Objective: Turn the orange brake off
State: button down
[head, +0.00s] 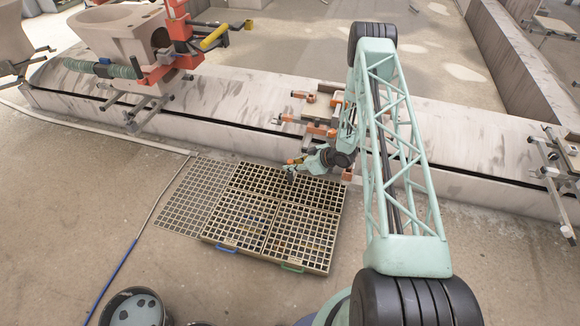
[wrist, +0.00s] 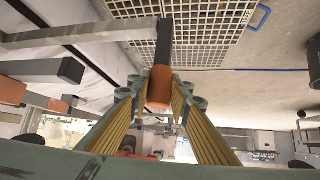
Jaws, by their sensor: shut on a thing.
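The orange brake handle (wrist: 159,88) is a short orange cylinder on the end of a dark bar (wrist: 164,42) in the wrist view. The dark bar meets a long grey bar (wrist: 85,36) near the top. My gripper (wrist: 160,97), with green links and ribbed yellow finger pads, is shut on the orange handle, one finger on each side. In the head view my gripper (head: 291,171) is at the front edge of the track, above the back of the floor grating. The handle is too small there to tell apart clearly from nearby orange parts.
A floor grating (head: 285,216) lies below my gripper. A pale track (head: 235,105) crosses the scene, bearing carriers with orange clamps (head: 323,130). A carrier at left holds a large beige ceramic piece (head: 118,34). Open floor (head: 60,220) lies at front left, with a blue-ended rod (head: 112,275).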

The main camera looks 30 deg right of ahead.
jog(key=c, duration=2.4)
grip_release()
jog(key=shift+s+d+r, duration=0.1)
jog(key=v, duration=1.1)
jog(key=shift+s+r, duration=0.25)
jog(key=shift+d, duration=0.15)
